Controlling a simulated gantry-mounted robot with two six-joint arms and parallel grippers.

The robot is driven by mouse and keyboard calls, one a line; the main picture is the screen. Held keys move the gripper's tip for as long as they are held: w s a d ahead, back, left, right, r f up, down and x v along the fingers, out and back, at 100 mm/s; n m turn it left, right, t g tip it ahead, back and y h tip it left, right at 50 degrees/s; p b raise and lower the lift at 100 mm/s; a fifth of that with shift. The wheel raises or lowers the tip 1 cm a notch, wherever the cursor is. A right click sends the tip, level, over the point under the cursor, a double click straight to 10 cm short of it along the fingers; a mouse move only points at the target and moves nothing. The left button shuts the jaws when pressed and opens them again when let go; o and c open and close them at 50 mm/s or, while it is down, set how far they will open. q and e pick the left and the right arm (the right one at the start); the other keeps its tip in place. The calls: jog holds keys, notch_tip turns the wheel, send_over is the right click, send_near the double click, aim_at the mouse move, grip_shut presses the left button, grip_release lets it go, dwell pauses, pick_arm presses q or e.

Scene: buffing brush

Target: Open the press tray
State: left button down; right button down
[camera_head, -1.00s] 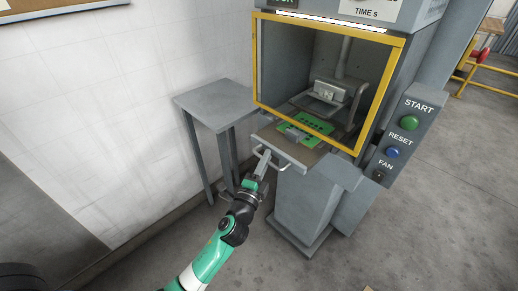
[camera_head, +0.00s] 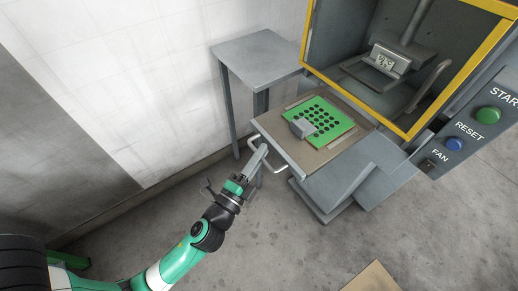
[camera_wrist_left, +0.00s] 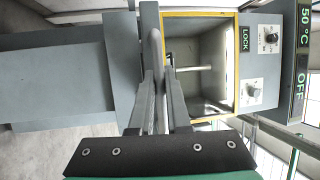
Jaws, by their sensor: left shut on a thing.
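The press tray (camera_head: 322,158) is a flat tan plate with a grey rim, pulled out well in front of the press opening. A green board (camera_head: 335,124) with dark holes lies on it, with a small grey block (camera_head: 302,128) on the board's near left part. A pale bar handle (camera_head: 280,172) sits on the tray's front edge. My left gripper (camera_head: 262,151) is shut on this handle. In the left wrist view the handle (camera_wrist_left: 154,45) runs between the fingers (camera_wrist_left: 160,78). My right gripper is not in view.
The press (camera_head: 430,135) has a yellow-framed opening with a grey pressing head (camera_head: 388,60) inside. A control panel with START (camera_head: 488,115), RESET and FAN buttons is at right. A grey side table (camera_head: 258,50) stands left of the tray.

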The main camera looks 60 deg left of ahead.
pick_arm(q)
jog(key=c, duration=0.9)
grip_release()
jog(key=shift+b+v, duration=1.85)
jog(key=shift+v, duration=4)
